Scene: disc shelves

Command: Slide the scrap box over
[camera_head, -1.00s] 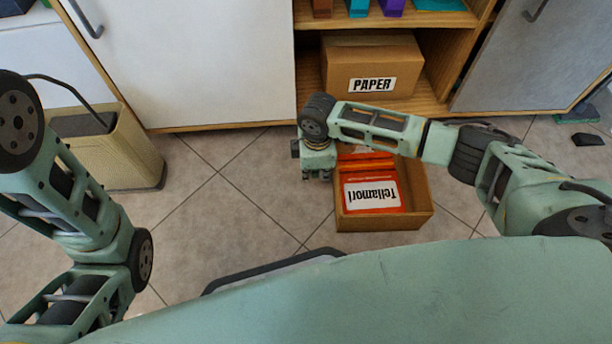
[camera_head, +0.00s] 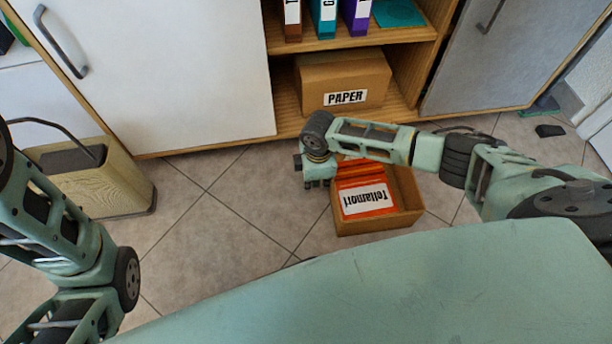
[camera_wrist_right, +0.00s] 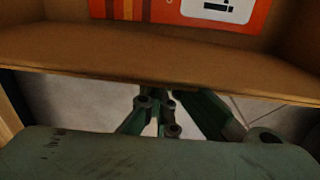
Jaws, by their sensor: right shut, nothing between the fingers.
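An open cardboard box (camera_head: 378,226) stands on the tiled floor in front of the shelf. It bears no visible scrap label. An orange folder marked "Tellamori" (camera_head: 366,200) lies in it. My right gripper (camera_head: 318,184) points down at the box's left side in the head view, shut and empty. Whether it touches the wall cannot be told. In the right wrist view, the box wall (camera_wrist_right: 160,62) crosses above the closed fingers (camera_wrist_right: 157,112), which are outside the box. My left arm shows at the left, but its gripper is out of frame.
A closed box marked "PAPER" (camera_head: 345,78) sits on the bottom shelf, with binders (camera_head: 325,18) above it. A beige bin (camera_head: 100,185) stands at the left. A small dark object (camera_head: 550,130) lies on the floor at the right. Floor between bin and box is clear.

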